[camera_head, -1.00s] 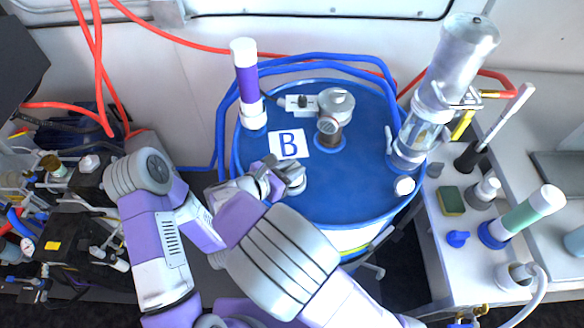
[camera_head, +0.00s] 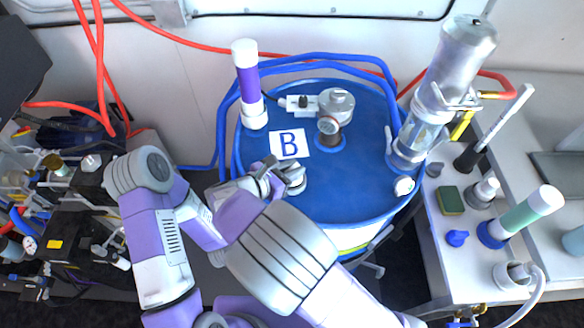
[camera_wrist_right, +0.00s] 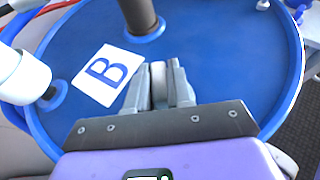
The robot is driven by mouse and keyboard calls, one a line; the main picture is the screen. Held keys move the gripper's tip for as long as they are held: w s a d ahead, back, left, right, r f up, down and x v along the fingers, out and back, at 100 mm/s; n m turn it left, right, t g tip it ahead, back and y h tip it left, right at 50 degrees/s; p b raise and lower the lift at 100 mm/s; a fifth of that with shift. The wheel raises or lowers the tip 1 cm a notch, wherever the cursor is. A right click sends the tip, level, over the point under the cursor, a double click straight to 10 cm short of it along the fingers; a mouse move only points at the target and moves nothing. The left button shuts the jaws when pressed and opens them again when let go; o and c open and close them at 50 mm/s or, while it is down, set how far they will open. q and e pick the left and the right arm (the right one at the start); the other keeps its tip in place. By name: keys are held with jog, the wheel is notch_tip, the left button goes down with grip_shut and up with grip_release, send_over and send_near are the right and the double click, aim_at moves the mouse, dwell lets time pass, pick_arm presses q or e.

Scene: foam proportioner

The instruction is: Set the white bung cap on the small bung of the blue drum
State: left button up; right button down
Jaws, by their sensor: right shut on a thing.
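The blue drum's top (camera_head: 345,195) fills the middle of the head view. My right gripper (camera_head: 289,178) is low over its near left part, below the "B" label. It is shut on a pale round piece, seen edge-on between the fingers in the wrist view (camera_wrist_right: 158,84), which looks like the white bung cap. A white round edge (camera_head: 297,187) shows just under the fingertips in the head view. The fingers hide most of it, so I cannot tell whether the cap touches the small bung. My left gripper is out of view behind the arms.
A white round piece (camera_head: 404,186) sits near the right rim. The drum top right of my gripper is clear.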

jog(key=shift+f, duration=0.65)
dwell(0.5)
jog(key=c, duration=1.3)
grip_release()
